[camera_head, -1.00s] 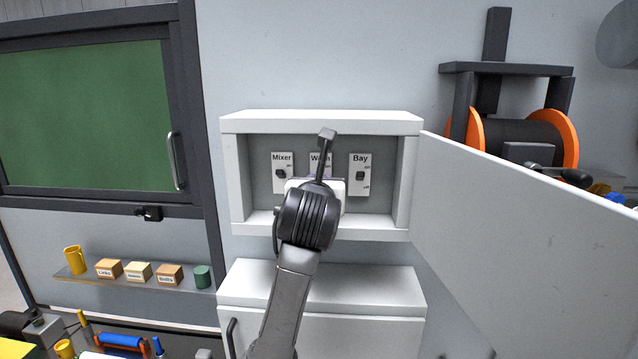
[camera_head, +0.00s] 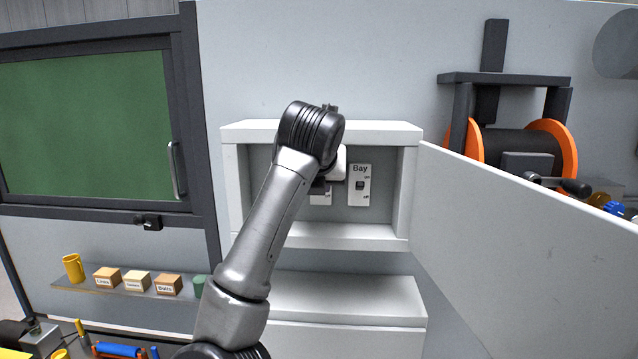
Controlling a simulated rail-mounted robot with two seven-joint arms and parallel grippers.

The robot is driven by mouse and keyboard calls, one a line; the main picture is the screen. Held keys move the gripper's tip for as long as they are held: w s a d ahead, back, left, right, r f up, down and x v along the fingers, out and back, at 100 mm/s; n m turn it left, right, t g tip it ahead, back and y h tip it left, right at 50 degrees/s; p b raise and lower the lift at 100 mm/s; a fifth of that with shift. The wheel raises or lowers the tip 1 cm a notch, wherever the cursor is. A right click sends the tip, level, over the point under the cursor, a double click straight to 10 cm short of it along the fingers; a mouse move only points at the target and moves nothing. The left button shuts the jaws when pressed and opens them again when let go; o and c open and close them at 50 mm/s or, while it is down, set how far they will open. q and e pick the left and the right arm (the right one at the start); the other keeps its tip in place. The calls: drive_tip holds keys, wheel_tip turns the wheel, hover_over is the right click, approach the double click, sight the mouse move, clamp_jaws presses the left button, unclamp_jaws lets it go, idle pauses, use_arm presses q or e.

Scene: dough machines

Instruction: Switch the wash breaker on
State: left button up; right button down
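The open white breaker box (camera_head: 232,180) is on the wall at the middle. The wash breaker plate (camera_head: 321,199) shows only its lower edge; its label and switch are hidden behind my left arm. The Bay breaker (camera_head: 359,186) is in clear view to its right. The Mixer breaker is hidden. My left gripper (camera_head: 325,184) is at the box in front of the wash plate, mostly covered by my wrist. A pale part and a dark finger part show. I cannot tell whether it touches the switch, or its opening. My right gripper is not in view.
The box's white door (camera_head: 520,240) stands open to the right. A green-paned window or cabinet (camera_head: 85,125) is at the left. A shelf (camera_head: 130,292) below it holds a yellow mug and small labelled boxes. A cable reel (camera_head: 515,140) stands at the right.

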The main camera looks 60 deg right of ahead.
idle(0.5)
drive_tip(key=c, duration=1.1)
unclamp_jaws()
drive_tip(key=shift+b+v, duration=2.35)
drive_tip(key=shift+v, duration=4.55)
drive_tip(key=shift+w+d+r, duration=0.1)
